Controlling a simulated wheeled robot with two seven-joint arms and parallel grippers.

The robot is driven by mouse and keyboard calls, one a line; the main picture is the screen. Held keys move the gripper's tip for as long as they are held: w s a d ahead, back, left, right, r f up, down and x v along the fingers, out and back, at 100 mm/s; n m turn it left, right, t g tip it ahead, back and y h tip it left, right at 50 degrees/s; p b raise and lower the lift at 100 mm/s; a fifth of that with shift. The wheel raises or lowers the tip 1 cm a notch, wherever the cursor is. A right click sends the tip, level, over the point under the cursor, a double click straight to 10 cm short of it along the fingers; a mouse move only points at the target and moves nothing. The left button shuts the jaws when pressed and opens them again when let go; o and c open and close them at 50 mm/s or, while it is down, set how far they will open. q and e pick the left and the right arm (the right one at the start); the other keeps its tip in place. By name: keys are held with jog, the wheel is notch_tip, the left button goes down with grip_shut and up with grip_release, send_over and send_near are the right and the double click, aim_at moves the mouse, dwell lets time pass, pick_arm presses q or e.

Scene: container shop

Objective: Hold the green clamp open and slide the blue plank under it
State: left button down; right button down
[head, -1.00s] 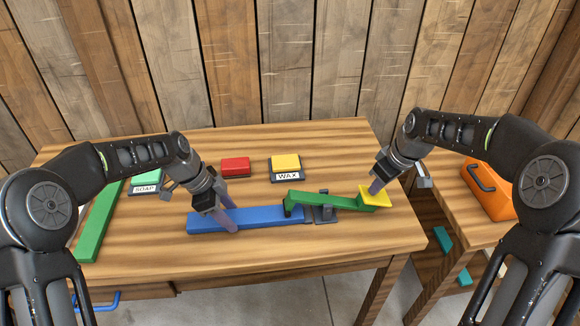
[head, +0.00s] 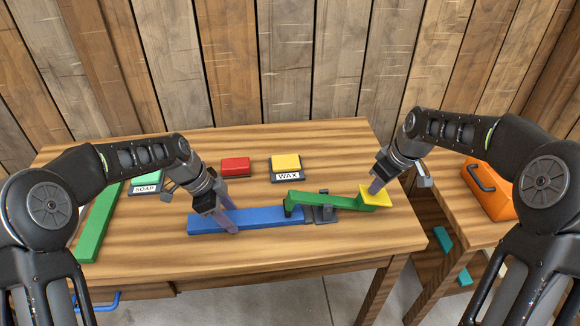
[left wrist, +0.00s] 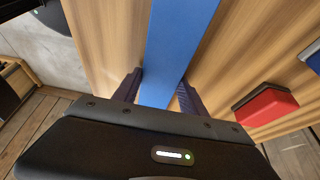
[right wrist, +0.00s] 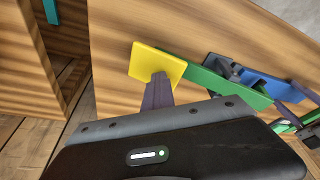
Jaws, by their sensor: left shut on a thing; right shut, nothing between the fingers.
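The blue plank (head: 260,217) lies flat along the front of the table.
A red block (head: 235,167), a yellow WAX block (head: 286,165) and a green SOAP block (head: 147,178) stand behind. A long green bar (head: 101,222) lies at the left. An orange case (head: 489,190) sits on the right table. Table between plank and blocks is clear.

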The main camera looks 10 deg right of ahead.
pick_arm(q)
jog(key=shift+d, duration=0.1)
pick_arm(e)
notch_tip(320, 180, up, 9)
dwell(0.9)
pick_arm(q)
jog(key=c, duration=0.6)
grip_release()
jog(key=shift+o, duration=0.2)
pick_arm(e)
jog(key=shift+f, duration=0.1)
pick_arm(q)
jog(key=shift+a+r, duration=0.3)
jog(key=shift+r, duration=0.15)
jog(key=b+v, duration=0.1)
jog(key=v, duration=0.5)
jog(key=shift+a+r, duration=0.15)
jog(key=shift+r, duration=0.2)
pick_arm(e)
jog(key=shift+f, duration=0.5)
